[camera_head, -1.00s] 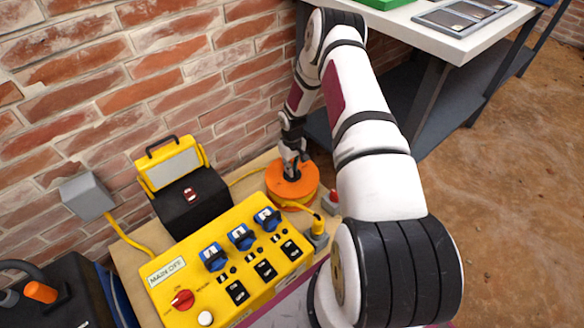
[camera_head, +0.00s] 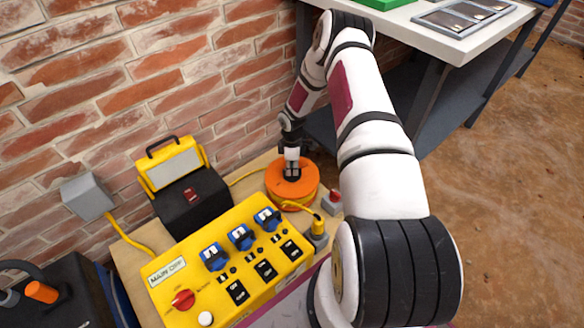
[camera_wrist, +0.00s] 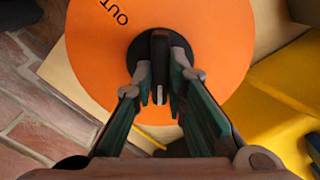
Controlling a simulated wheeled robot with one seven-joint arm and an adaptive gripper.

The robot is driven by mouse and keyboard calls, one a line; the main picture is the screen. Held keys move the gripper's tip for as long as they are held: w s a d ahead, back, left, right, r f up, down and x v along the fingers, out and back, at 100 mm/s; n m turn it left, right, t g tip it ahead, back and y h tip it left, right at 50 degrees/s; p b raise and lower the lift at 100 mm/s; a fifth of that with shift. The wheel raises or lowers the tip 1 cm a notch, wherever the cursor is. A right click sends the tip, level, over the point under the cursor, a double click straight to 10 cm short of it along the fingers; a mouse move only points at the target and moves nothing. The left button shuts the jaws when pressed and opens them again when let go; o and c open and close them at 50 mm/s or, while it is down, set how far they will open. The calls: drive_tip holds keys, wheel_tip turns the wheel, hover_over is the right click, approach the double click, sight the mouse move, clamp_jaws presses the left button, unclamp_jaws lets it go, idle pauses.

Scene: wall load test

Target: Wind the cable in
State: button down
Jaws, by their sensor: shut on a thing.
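The orange cable reel (camera_head: 304,185) lies flat on the wooden bench top, beside the yellow control box. A yellow cable (camera_head: 296,206) runs along its front side to a yellow plug at the box's right end. In the wrist view the reel's orange top (camera_wrist: 215,30) bears the letters "OUT" and a black hub with a dark upright handle (camera_wrist: 160,60). My gripper (camera_wrist: 161,75) points down over the hub, its fingers shut on the handle; it also shows in the head view (camera_head: 292,168). The fingers partly hide the hub.
The yellow control box (camera_head: 220,262) with blue sockets and a red knob stands at the reel's front left. A black case and yellow lamp (camera_head: 180,175) stand behind it. A red-topped button box (camera_head: 332,202) is close at the reel's right. The brick wall is behind.

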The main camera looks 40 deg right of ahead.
sight(292, 170)
drive_tip(key=n, duration=0.4)
drive_tip(key=shift+n, duration=1.9)
drive_tip(key=shift+d, duration=0.1)
drive_tip(key=c, duration=1.6)
unclamp_jaws()
wheel_tip(292, 170, up, 12)
